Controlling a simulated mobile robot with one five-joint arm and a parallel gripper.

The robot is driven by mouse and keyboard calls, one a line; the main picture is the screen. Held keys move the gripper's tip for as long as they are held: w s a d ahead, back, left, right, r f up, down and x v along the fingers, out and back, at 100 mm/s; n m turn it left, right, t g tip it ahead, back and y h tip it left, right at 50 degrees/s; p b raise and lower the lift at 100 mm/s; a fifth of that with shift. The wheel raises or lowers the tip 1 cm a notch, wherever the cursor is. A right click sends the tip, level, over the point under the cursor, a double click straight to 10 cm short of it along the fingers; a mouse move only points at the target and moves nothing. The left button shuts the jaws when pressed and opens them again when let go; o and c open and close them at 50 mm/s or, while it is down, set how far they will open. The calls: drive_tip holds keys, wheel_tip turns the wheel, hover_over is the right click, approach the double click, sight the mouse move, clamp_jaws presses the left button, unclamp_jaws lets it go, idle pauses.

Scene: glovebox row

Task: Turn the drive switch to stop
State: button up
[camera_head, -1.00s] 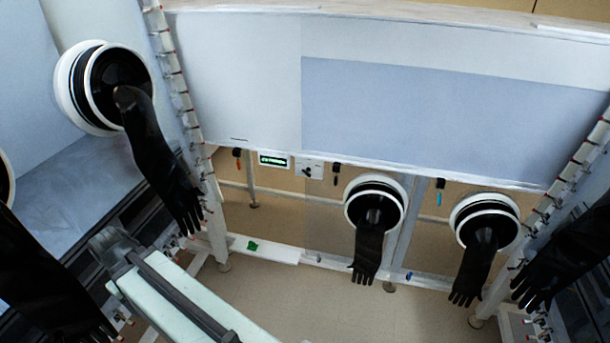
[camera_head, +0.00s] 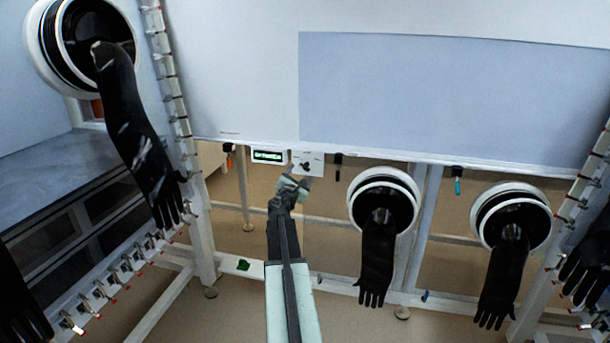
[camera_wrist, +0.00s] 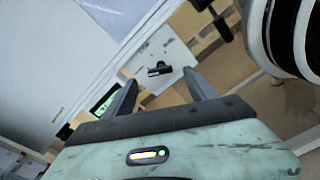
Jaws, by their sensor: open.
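The drive switch (camera_head: 307,166) is a small black knob on a white plate below the panel's lower edge. In the wrist view the black knob (camera_wrist: 159,70) sits on its white plate (camera_wrist: 172,52), ahead of my gripper and between the lines of its fingers. My gripper (camera_wrist: 160,82) is open and empty, its two dark fingers spread. In the head view my gripper (camera_head: 292,184) is just below the switch plate and overlaps its lower part. I cannot tell whether it touches the knob; in the wrist view a gap shows.
A green-lit display (camera_head: 269,156) is left of the switch. A black glove port (camera_head: 384,203) with a hanging glove is at the right, and a second port (camera_head: 514,217) is farther right. Hanging tools, one orange-tipped (camera_head: 229,152) and one blue (camera_head: 457,183), flank the area.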

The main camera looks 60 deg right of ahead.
sight(305, 168)
drive_tip(key=x, duration=0.7)
drive_tip(key=shift+w+d, duration=0.1)
drive_tip(key=shift+d, duration=0.2)
drive_tip(key=shift+a, duration=0.1)
drive_tip(key=c, duration=1.1)
drive_tip(key=shift+a, duration=0.2)
drive_tip(key=shift+c, duration=1.4)
drive_tip(key=shift+d, duration=0.15)
drive_tip(key=shift+m, duration=0.3)
drive_tip(key=shift+d+m, duration=0.15)
drive_tip(key=shift+m, duration=2.45)
